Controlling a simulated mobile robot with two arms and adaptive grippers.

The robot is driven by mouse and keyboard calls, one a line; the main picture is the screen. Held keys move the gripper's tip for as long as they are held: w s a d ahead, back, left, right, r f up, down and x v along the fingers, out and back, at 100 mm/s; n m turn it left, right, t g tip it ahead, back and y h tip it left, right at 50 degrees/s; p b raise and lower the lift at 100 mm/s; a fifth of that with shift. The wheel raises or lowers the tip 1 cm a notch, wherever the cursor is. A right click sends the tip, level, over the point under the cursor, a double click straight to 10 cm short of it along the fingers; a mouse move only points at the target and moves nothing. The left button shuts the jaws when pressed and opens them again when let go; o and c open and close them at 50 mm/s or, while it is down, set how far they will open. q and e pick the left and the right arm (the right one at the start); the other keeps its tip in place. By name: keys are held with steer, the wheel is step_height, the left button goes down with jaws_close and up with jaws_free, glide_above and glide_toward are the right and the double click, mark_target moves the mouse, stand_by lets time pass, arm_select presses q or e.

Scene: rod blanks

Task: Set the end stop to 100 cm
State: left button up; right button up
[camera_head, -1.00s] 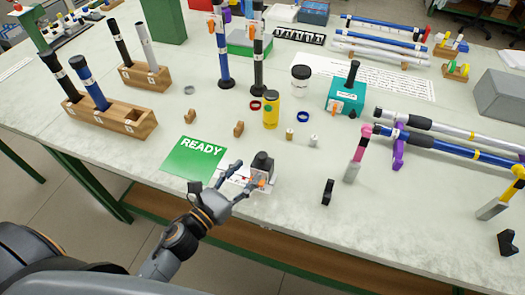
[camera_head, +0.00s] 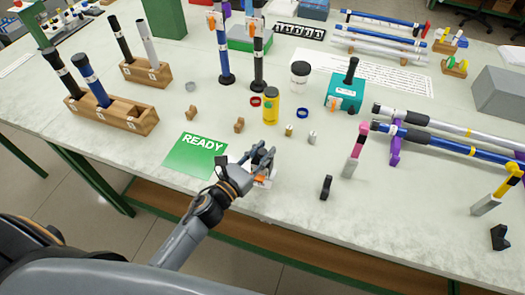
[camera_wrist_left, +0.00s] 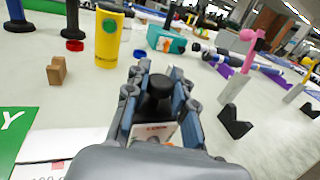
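The end stop (camera_head: 261,181), a small grey block with a black knob and an orange pointer, sits on a white printed scale near the table's front edge. My left gripper (camera_head: 262,154) is down over it, its two fingers on either side of the block. In the left wrist view the black knob (camera_wrist_left: 156,92) stands between the blue-grey fingers (camera_wrist_left: 157,108), with the block's white label below. The fingers are close to the block's sides; whether they press on it is unclear. My right gripper is not in view.
A green READY panel (camera_head: 197,155) lies left of the stop. A yellow can (camera_head: 271,105), small wooden blocks (camera_head: 239,125) and metal weights stand behind. A black V-shaped rest (camera_head: 326,187) and a pink-topped post (camera_head: 354,155) stand to the right. Rods lie farther right.

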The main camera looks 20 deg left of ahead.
arm_select(q)
jaws_close()
steer(key=a+b, duration=0.1)
steer(key=a, duration=0.3)
steer(key=a+b, duration=0.1)
steer(key=a, duration=0.4)
steer(key=shift+w+a+f, duration=0.15)
steer(key=shift+a, duration=0.4)
steer(key=o, duration=0.8)
jaws_free()
